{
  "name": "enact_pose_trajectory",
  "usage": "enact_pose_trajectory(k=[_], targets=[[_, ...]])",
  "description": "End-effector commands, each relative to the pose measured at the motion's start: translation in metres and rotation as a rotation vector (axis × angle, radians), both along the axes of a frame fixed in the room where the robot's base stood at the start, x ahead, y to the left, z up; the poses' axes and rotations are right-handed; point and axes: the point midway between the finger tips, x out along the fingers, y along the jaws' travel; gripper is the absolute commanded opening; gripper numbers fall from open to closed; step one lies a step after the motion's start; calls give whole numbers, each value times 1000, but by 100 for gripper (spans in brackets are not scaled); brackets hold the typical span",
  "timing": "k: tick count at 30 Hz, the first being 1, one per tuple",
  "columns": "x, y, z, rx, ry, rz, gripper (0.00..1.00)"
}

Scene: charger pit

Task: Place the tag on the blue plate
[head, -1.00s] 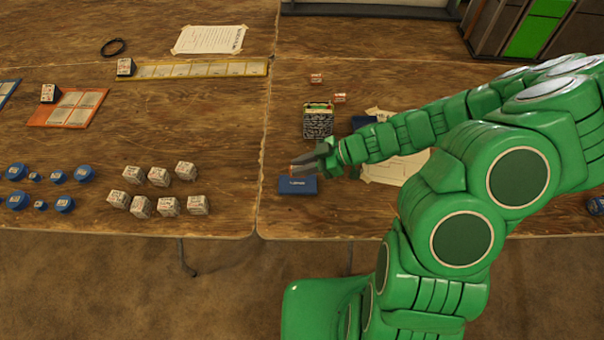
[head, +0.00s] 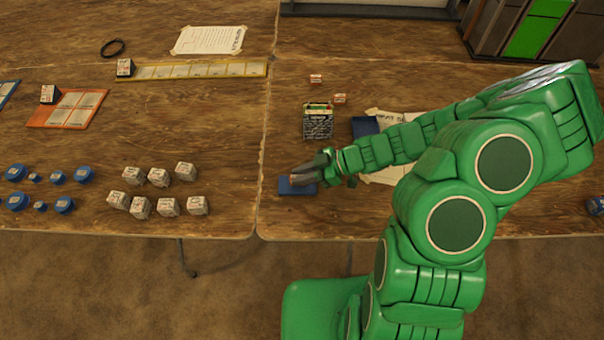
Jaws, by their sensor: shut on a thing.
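The blue plate (head: 286,188) lies flat near the front edge of the right table, partly covered by my gripper. My gripper (head: 299,177) is over the plate with its fingers pointing left. It is shut on a small tag, mostly hidden between the fingers, with only a hint of it showing. I cannot tell whether the tag touches the plate. Two small red-and-white tags, one farther back (head: 316,78) and one nearer (head: 339,98), lie on the table behind.
A dark patterned box (head: 318,122) stands behind my gripper. Another blue piece (head: 364,126) and a paper sheet (head: 390,175) lie beside and under my arm. Several white cubes (head: 159,177) stand on the left table. Bare wood lies left of the plate.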

Motion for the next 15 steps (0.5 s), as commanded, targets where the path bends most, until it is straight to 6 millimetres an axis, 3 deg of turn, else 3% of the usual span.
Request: enact_pose_trajectory(k=[1, 2, 6, 15], targets=[[0, 0, -1, 0, 0, 0, 0], [0, 0, -2, 0, 0, 0, 23], [0, 0, -1, 0, 0, 0, 44], [0, 0, -1, 0, 0, 0, 47]])
